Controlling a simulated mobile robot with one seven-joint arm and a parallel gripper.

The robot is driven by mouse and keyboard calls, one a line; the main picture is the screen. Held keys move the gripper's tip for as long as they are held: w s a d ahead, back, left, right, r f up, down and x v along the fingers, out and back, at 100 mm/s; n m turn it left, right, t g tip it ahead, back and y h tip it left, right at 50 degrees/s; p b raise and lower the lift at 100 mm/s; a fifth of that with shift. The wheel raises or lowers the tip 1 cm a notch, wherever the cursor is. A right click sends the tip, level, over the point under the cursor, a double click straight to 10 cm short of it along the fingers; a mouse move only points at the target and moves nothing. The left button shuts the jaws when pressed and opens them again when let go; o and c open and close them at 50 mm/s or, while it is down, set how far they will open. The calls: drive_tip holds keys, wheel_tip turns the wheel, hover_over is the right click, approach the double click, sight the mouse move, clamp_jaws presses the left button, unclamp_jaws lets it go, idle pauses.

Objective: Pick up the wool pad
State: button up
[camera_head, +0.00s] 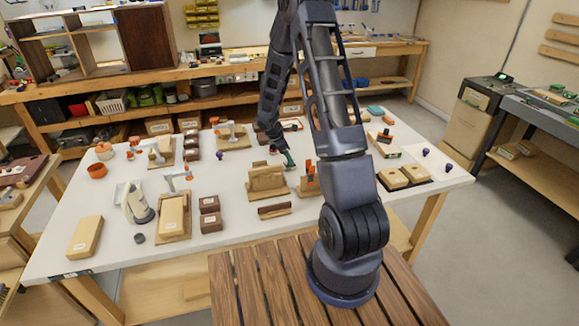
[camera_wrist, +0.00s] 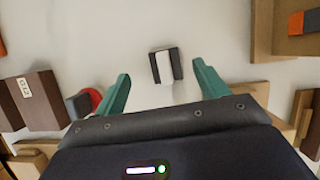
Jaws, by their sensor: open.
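A small dark block with a white middle, which looks like the wool pad (camera_wrist: 165,66), lies on the white tabletop in the wrist view. It sits just beyond and between my fingertips, apart from both fingers. My gripper (camera_wrist: 161,74) has green fingers, spread open with nothing between them. In the head view my gripper (camera_head: 288,158) hangs low over the middle of the white table (camera_head: 110,215), by a wooden block stand. I cannot pick out the pad there; my arm and gripper cover that area.
In the wrist view, a dark labelled block (camera_wrist: 28,98) and a red-and-dark round thing (camera_wrist: 84,102) are at left. Wooden pieces (camera_wrist: 305,112) stand at right. In the head view, a wooden stand (camera_head: 267,182) and an orange clamp (camera_head: 309,178) are near my gripper.

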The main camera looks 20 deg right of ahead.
drive_tip(key=x, duration=0.4)
drive_tip(key=shift+s+d+f, duration=0.2)
drive_tip(key=shift+s+f, duration=0.1)
drive_tip(key=shift+f, duration=0.05)
drive_tip(key=shift+c, duration=0.4)
drive_tip(key=c, duration=1)
